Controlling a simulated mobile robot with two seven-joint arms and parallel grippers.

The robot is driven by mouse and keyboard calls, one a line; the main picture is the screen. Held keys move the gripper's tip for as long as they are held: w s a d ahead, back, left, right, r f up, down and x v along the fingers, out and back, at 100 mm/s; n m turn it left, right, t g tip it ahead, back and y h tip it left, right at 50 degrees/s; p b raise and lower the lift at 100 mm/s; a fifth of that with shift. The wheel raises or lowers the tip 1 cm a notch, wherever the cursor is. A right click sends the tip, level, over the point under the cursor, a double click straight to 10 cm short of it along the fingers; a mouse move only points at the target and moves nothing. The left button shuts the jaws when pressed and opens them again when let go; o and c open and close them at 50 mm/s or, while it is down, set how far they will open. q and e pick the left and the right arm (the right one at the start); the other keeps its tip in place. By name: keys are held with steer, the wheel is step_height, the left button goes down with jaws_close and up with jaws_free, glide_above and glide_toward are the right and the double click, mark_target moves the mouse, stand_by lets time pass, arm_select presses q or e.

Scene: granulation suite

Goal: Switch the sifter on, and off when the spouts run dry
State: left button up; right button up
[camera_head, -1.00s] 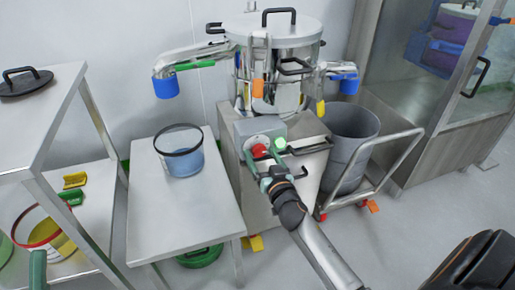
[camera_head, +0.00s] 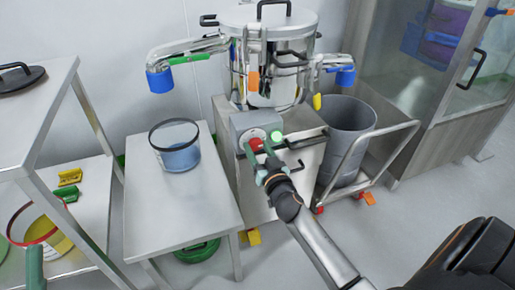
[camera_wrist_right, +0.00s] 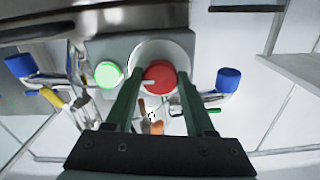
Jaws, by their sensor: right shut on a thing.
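The sifter (camera_head: 268,48) is a steel drum with a lid and two side spouts, left (camera_head: 187,58) and right (camera_head: 333,62), each with a blue end. Its grey control box (camera_head: 240,124) carries a red knob (camera_head: 256,144) on a pale round plate and a bright green button (camera_head: 276,136). My right gripper (camera_head: 260,152) is at the box, its green fingers shut on the red knob. The right wrist view shows the knob (camera_wrist_right: 160,75) between the fingertips and the green button (camera_wrist_right: 108,74) beside them. A green bar at the lower left may be part of my left gripper.
A clear tub with a dark rim (camera_head: 176,152) stands on the steel table (camera_head: 180,215) under the left spout. A grey bin (camera_head: 347,135) stands on a trolley (camera_head: 372,165) under the right spout. A shelf rack is at left, a glazed cabinet at right.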

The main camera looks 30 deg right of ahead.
jaws_close()
steer(key=shift+n, duration=0.3)
steer(key=n, duration=0.2)
steer(key=shift+n+p, duration=0.4)
steer(key=n, duration=0.4)
steer(key=shift+r+n+p, duration=0.1)
steer(key=shift+n+p, duration=0.2)
steer(key=shift+p, duration=0.05)
steer(key=n, duration=0.4)
steer(key=shift+n, duration=0.3)
steer(key=n, duration=0.5)
steer(key=shift+n, duration=0.3)
